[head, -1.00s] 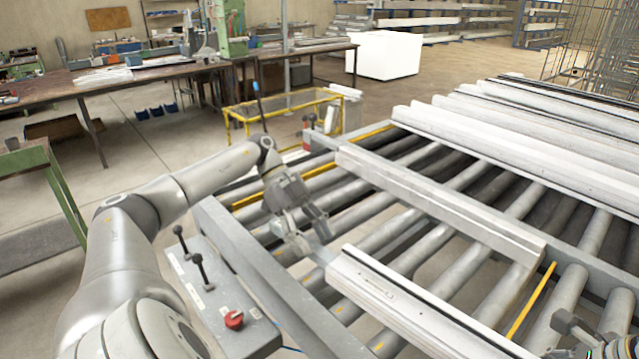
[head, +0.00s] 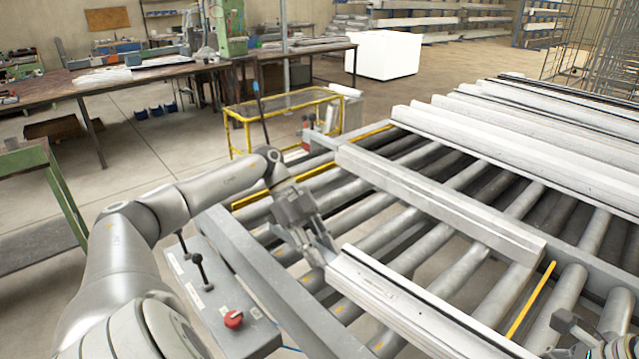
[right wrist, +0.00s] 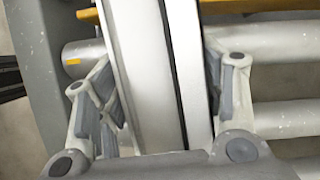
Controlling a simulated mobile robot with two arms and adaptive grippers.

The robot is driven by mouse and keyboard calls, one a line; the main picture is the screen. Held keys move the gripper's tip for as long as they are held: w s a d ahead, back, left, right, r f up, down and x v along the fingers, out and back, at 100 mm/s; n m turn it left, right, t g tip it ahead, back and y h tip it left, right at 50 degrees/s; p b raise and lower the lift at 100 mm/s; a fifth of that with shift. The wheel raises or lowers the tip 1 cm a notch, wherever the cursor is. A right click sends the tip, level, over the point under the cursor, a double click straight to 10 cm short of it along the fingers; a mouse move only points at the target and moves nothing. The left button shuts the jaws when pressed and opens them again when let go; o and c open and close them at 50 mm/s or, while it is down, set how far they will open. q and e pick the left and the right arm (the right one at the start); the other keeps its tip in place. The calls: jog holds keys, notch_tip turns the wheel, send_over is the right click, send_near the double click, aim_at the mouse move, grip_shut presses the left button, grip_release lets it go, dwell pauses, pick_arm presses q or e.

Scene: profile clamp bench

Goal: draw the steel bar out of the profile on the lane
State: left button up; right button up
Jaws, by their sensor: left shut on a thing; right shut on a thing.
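The white profile (head: 410,310) lies on the roller lane, running from the lane's middle to the lower right. My left gripper (head: 318,248) is at the profile's near-left end, shut on the steel bar's end there. The fingers cover most of that end, and the rest of the bar is hidden inside the profile. My right gripper (right wrist: 158,62) is shut on the profile, one finger on each side, in the right wrist view. In the head view only a small part of it shows at the lower right corner.
A second pale beam (head: 440,205) lies across the rollers behind the profile. More profiles (head: 540,135) are stacked at the right. A control box with levers and a red knob (head: 233,319) stands left of the lane, below my left arm. Bare rollers lie between the beams.

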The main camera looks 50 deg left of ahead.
pick_arm(q)
grip_shut()
jog(key=a, duration=0.8)
jog(key=s+a, duration=0.1)
jog(key=a, duration=0.4)
jog(key=shift+s+a, duration=0.1)
jog(key=shift+s+a+f, duration=0.1)
jog(key=shift+a+f, duration=0.05)
jog(key=shift+a, duration=0.55)
jog(key=shift+s+a, duration=0.15)
jog(key=shift+a, duration=0.5)
jog(key=o, duration=1.1)
grip_release()
